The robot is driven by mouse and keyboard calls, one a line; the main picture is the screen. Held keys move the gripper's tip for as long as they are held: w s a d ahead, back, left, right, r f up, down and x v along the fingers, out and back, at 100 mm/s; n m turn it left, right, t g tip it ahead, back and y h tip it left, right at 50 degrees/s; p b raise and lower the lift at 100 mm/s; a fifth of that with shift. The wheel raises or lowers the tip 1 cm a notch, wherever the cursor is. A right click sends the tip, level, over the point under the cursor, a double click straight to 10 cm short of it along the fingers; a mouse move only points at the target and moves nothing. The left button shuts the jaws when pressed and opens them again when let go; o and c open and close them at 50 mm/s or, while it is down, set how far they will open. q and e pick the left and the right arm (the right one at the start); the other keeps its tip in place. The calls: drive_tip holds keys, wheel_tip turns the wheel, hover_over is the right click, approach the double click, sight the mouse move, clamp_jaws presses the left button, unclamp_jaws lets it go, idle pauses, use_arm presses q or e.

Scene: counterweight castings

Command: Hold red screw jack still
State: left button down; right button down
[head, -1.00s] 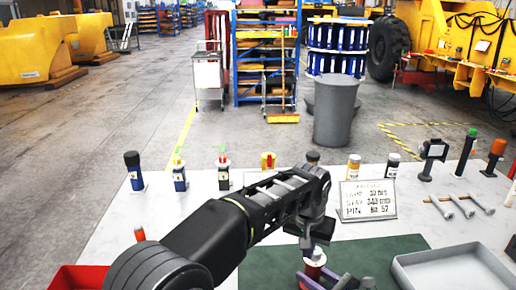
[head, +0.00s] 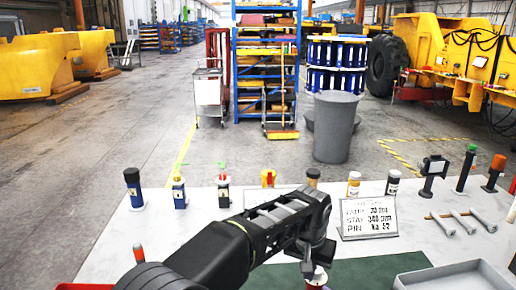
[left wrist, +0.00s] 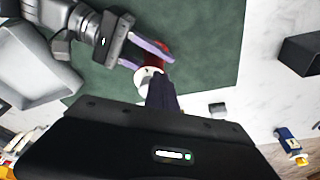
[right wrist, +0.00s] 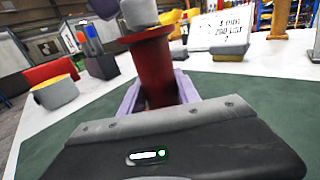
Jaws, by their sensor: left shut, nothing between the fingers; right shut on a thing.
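The red screw jack (right wrist: 152,68) stands on the green mat, its red body flared at the top under a pale round head (right wrist: 139,13). In the left wrist view the red body (left wrist: 156,54) sits between the purple fingers of my right gripper (left wrist: 146,53), which is shut on it. In the head view only the jack's upper part (head: 317,276) shows at the bottom edge. My left gripper (left wrist: 160,92) is shut and empty, its fingertips close beside the pale head; I cannot tell whether they touch it. The jack's base is hidden in the right wrist view.
The green mat (head: 375,268) lies on a pale table (head: 215,210). A grey tray (head: 455,278) is at the right, with several metal pins (head: 462,222) behind it. A sign (head: 368,218) and several small bottles line the far edge.

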use_arm(q)
drive_tip(key=shift+s+d, duration=0.15)
drive_tip(key=shift+d, duration=0.1)
drive_tip(key=shift+s+d, duration=0.25)
drive_tip(key=shift+d, duration=0.45)
drive_tip(key=shift+d+r, duration=0.1)
drive_tip(key=shift+d, duration=0.1)
idle(0.4)
drive_tip(key=shift+s, duration=0.2)
drive_tip(key=shift+s, duration=0.25)
